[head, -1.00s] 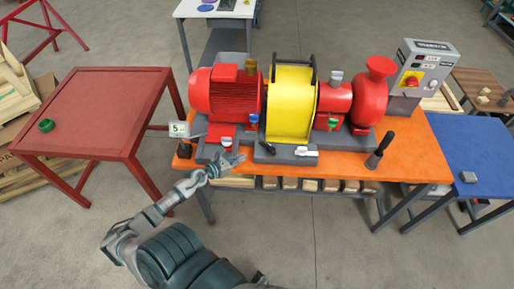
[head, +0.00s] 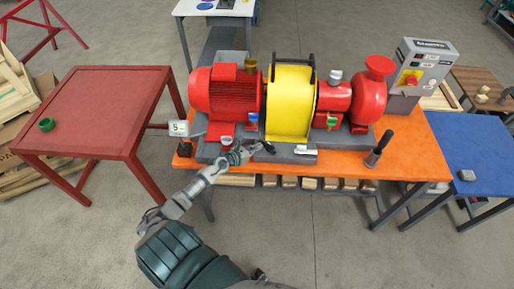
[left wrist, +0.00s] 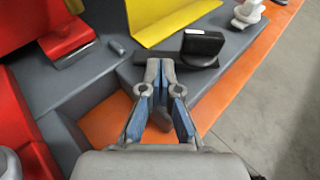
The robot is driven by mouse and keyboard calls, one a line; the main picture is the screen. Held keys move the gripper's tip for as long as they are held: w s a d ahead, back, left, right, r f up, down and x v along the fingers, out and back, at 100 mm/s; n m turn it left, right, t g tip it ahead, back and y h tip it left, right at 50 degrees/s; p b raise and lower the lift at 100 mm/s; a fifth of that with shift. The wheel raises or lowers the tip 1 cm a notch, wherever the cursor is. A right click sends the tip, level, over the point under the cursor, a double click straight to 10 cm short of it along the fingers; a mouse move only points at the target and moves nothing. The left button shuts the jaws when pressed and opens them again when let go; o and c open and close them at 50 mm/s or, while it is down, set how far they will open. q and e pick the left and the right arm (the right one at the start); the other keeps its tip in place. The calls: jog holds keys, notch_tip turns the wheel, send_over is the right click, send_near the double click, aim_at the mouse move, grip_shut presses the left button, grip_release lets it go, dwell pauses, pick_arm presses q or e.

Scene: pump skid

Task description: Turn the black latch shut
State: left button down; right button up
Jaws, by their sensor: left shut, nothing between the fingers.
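The black latch (head: 268,147) sits on the front edge of the grey skid base below the yellow guard (head: 290,104). In the left wrist view the black latch (left wrist: 203,43) stands up as a flat black handle on a dark foot. My left gripper (head: 256,146) reaches in from the left, just left of the latch. In the left wrist view my left gripper (left wrist: 160,64) has its fingertips together with nothing between them. The tips are close beside the latch foot; I cannot tell whether they touch. My right gripper is not in view.
A white latch (head: 306,151) sits right of the black one. The red motor (head: 226,95) stands behind my gripper, and a small display (head: 179,128) stands at left. A dark upright tool (head: 379,148) stands on the orange table (head: 405,165). Floor in front is clear.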

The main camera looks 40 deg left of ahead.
pick_arm(q)
jog(key=shift+w+a, duration=0.25)
jog(key=shift+w, duration=0.1)
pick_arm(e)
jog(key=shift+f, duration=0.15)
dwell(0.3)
